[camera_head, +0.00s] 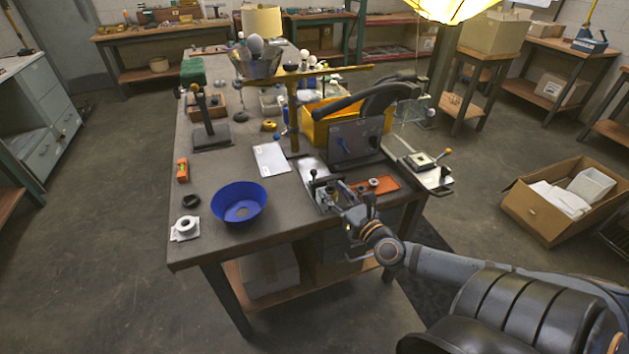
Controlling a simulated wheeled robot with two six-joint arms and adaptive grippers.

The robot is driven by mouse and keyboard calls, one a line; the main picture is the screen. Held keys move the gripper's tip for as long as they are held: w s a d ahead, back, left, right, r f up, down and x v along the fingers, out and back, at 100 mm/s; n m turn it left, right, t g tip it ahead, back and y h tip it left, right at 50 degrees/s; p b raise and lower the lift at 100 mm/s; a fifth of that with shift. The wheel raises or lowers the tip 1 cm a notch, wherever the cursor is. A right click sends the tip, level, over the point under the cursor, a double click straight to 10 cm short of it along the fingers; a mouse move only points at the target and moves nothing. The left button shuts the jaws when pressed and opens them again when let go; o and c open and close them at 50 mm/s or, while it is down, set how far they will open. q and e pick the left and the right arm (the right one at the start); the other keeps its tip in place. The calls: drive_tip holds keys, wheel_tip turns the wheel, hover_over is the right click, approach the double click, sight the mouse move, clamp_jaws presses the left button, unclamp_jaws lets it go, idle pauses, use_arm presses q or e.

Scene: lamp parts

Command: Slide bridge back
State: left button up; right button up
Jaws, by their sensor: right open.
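My right arm reaches in from the lower right, and its gripper (349,211) is at the table's front right edge, open. It is over the near side of a small metal fixture (323,194) with a black-knobbed upright lever. The gripper partly hides the fixture's near end. I cannot tell whether the fingers touch it. No part there can be clearly singled out as the bridge; it is small and partly covered. A yellow beam (335,72) on a yellow post (293,117) stands farther back, well away from the gripper. My left gripper is not in view.
A blue bowl (240,203), a white sheet (271,159) and an orange tray (379,186) lie near the fixture. A dark upright panel (355,141) and a yellow bin (325,126) stand behind it.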

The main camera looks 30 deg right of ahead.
sight(316, 173)
drive_tip(key=shift+m, duration=0.8)
drive_tip(key=w, duration=0.5)
drive_tip(key=shift+w+d, duration=0.1)
drive_tip(key=w+p, duration=0.1)
drive_tip(key=w, duration=0.3)
drive_tip(key=shift+d+r, duration=0.1)
drive_tip(key=shift+r, duration=0.05)
drive_tip(key=shift+w+f+p, duration=0.2)
drive_tip(key=shift+w+p, duration=0.15)
drive_tip(key=shift+w, duration=0.3)
clamp_jaws()
